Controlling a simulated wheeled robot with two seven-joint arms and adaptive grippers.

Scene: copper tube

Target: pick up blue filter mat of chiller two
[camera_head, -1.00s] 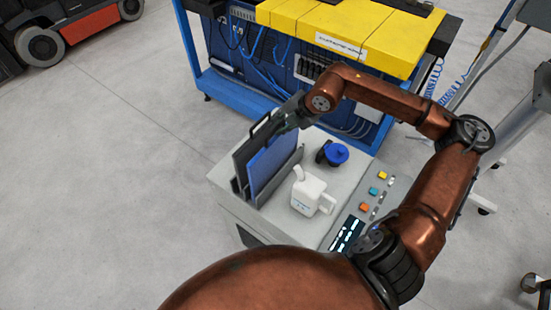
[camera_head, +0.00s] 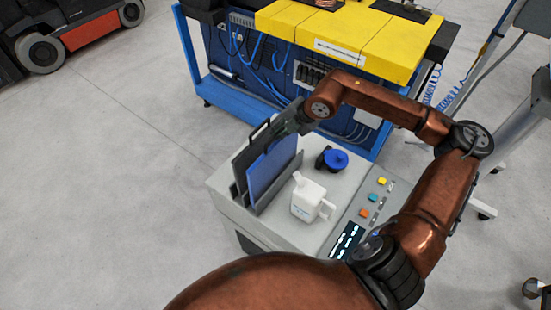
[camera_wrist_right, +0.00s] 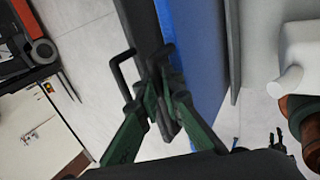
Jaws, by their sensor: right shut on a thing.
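The blue filter mat (camera_head: 272,170) stands upright in a grey slotted holder on top of the light grey chiller (camera_head: 228,208). A dark grey panel (camera_head: 243,165) with a black handle (camera_head: 260,132) stands close behind it. My left gripper is out of view.
A white jug (camera_head: 307,197) and a blue-topped black fitting (camera_head: 335,159) stand right of the mat. Coloured buttons (camera_head: 374,198) line the chiller's right side. A blue and yellow machine (camera_head: 345,45) is close behind. Open floor (camera_head: 110,180) lies to the left.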

